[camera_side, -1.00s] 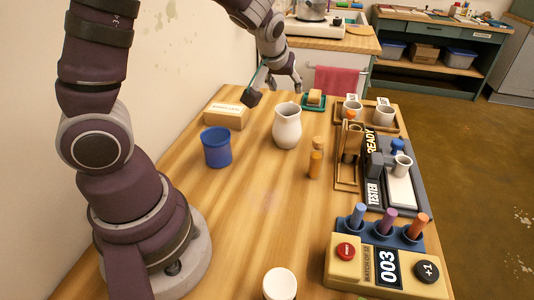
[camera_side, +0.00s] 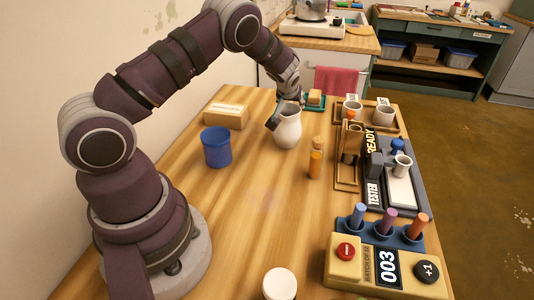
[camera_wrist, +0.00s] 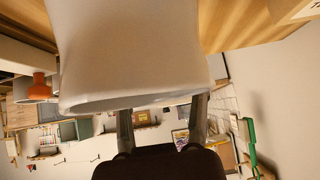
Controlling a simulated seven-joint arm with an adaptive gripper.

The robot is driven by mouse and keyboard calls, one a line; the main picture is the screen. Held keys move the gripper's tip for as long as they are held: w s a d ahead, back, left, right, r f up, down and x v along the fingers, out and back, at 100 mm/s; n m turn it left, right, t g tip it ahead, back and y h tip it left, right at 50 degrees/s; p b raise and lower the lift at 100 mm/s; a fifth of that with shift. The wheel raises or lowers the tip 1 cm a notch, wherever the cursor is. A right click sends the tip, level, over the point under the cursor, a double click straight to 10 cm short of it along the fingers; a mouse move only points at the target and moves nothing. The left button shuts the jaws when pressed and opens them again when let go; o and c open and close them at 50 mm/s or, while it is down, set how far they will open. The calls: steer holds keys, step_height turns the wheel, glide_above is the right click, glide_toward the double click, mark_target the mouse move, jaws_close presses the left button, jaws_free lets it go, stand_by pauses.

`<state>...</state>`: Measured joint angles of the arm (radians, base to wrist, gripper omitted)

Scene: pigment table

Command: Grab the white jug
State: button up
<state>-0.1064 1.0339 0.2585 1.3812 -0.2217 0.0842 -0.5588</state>
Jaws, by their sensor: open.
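The white jug (camera_side: 288,132) stands upright on the wooden table, beyond the middle. My gripper (camera_side: 285,109) is open at the jug's top in the side view, with a dark finger at the left of its rim. In the wrist view the jug (camera_wrist: 135,55) fills the upper middle, appearing upside down with its rim lowest. My gripper's two fingers (camera_wrist: 161,112) are spread apart, with their tips by the rim. I cannot tell whether they touch the jug or whether one is inside its mouth.
A blue cup (camera_side: 216,148) and a tan labelled block (camera_side: 226,116) stand left of the jug. A small amber bottle (camera_side: 316,163) is to its front right. A green dish (camera_side: 306,106) lies behind it. A wooden rack (camera_side: 346,180) and the tester (camera_side: 373,192) line the right edge.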

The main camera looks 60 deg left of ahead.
jaws_close()
steer(key=shift+r, duration=0.1)
stand_by(0.5)
steer(key=shift+r, duration=0.45)
step_height(320, 180, up, 3)
steer(key=shift+f, duration=0.15)
steer(key=s+d, duration=0.3)
steer(key=s, duration=0.4)
steer(key=s+d+r, duration=0.1)
steer(key=s+d, duration=0.3)
steer(key=s, duration=0.3)
steer(key=shift+s, duration=0.2)
steer(key=shift+r, duration=0.1)
stand_by(1.1)
